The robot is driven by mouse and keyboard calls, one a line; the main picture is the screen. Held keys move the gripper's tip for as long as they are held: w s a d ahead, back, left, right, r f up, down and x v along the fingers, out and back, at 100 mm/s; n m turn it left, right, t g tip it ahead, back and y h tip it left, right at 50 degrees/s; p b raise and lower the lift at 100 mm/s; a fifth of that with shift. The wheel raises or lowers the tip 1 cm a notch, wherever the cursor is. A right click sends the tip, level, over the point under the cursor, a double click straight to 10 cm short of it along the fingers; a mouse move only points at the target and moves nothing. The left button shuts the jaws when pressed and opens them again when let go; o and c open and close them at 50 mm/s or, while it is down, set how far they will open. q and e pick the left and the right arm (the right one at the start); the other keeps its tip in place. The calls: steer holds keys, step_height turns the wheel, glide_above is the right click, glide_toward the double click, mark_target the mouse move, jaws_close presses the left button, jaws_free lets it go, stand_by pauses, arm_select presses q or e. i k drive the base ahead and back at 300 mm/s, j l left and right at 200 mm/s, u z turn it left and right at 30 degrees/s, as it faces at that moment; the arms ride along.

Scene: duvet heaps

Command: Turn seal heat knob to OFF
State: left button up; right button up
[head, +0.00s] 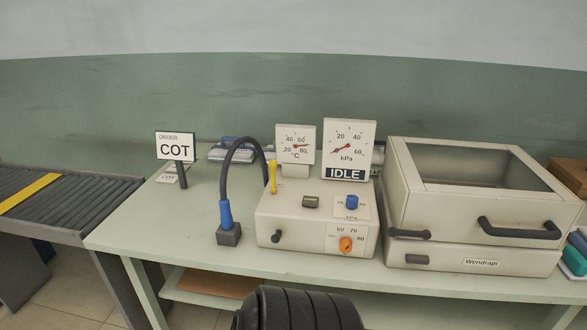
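The orange knob (346,244) sits on a white scale plate low on the right of the beige control box's (290,235) front. Neither gripper is in view, and nothing touches the orange knob.
A beige lidded machine (470,262) stands right of the box. A blue-ended black hose (225,214) arches up on the left, near a yellow piece (272,177). A COT order sign (175,146) stands further left. A conveyor (55,205) is at far left. The table's (180,235) left part is clear.

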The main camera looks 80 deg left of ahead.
mark_target(346, 244)
steer(key=u, duration=2.6)
